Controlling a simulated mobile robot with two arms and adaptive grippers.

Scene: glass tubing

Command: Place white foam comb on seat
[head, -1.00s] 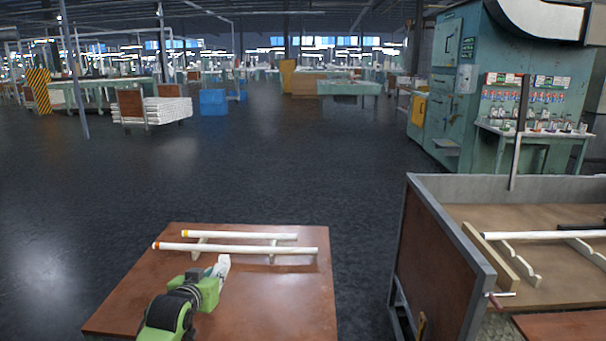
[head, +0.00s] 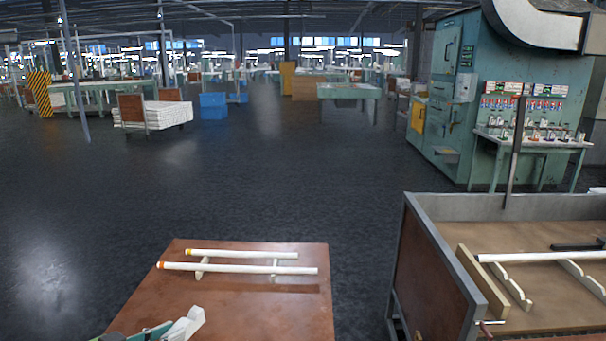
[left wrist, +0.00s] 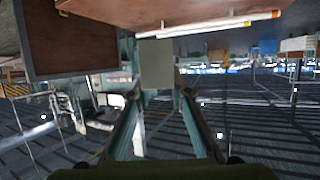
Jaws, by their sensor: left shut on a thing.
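My left gripper (head: 166,330) is at the bottom edge of the head view, over the near part of the brown table (head: 250,310). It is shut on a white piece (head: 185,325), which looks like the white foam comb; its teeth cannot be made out. In the left wrist view a pale block (left wrist: 157,63) sits between the fingertips (left wrist: 158,90). Two white tubes (head: 240,268) with orange or yellow ends lie on small white supports on the table, beyond the gripper. I cannot tell which spot is the seat. My right gripper is not in view.
A metal-edged crate (head: 440,260) stands to the right, across a floor gap. Inside are a white tube (head: 540,256), scalloped white supports (head: 512,287) and a wooden bar (head: 482,282). A dark post (head: 515,150) rises at its far edge.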

